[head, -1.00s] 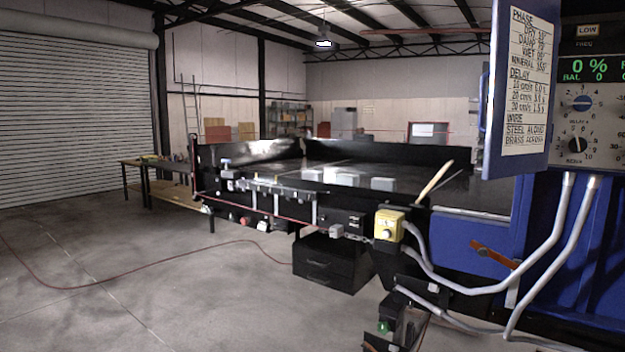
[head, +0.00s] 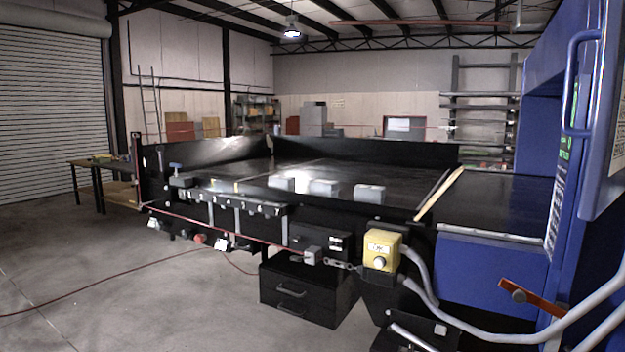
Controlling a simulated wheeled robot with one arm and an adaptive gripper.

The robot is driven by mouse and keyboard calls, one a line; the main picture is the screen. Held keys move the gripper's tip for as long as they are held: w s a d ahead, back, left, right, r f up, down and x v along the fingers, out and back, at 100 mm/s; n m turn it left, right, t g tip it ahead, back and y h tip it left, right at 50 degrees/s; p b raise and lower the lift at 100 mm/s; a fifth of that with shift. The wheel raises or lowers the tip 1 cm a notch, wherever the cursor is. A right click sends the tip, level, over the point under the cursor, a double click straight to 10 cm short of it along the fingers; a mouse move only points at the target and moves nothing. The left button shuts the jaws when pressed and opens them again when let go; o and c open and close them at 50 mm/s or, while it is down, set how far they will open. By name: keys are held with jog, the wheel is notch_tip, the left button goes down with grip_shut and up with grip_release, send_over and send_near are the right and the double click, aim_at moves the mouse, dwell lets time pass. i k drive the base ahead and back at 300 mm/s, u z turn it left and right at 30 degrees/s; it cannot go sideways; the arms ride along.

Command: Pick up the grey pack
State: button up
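Several small block-shaped packs stand in a row on the black conveyor bed (head: 405,178) in the head view. The right one is a grey pack (head: 369,194). The middle pack (head: 324,188) looks pale grey, and the left pack (head: 281,184) looks whitish under the light. I cannot tell for sure which one the task names. My gripper is not in view.
A blue detector housing (head: 493,270) stands at the right, with grey cables beside it. A yellow switch box (head: 382,250) and a black drawer unit (head: 300,290) are at the conveyor's front. The floor (head: 130,290) at left is mostly clear, crossed by a red cable.

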aim_at(287, 182)
jog(key=u, duration=0.15)
jog(key=i, duration=1.85)
jog(key=u, duration=0.65)
